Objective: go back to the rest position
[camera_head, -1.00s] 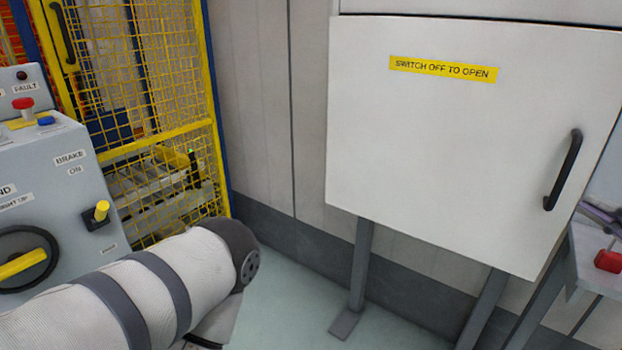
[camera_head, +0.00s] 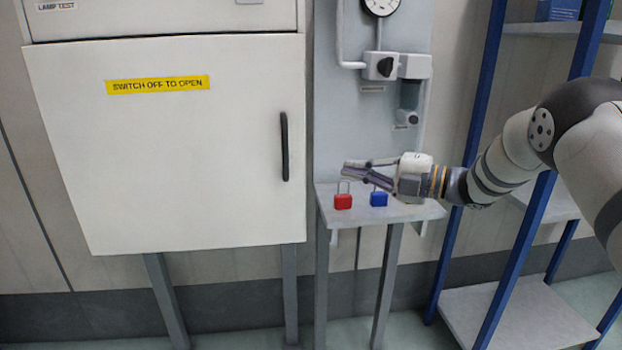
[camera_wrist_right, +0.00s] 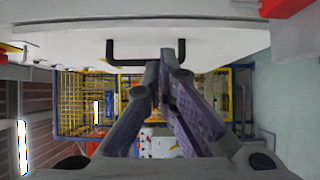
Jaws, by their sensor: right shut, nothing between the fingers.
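My right gripper (camera_head: 352,170) reaches in from the right in the head view, at the end of my bent right arm. Its fingers point left and are together with nothing held. It is above a small grey shelf table (camera_head: 415,212), near a red padlock (camera_head: 343,200) and a blue padlock (camera_head: 379,197). In the right wrist view the two fingers (camera_wrist_right: 168,62) lie close together, pointing toward a black handle (camera_wrist_right: 125,60). My left gripper is not in view.
A white cabinet (camera_head: 180,150) labelled SWITCH OFF TO OPEN stands left of the gripper, with its black handle (camera_head: 285,147) on the right side. A panel with a gauge (camera_head: 381,5) rises behind the shelf. A blue-framed rack (camera_head: 515,260) stands at the right, close to my arm.

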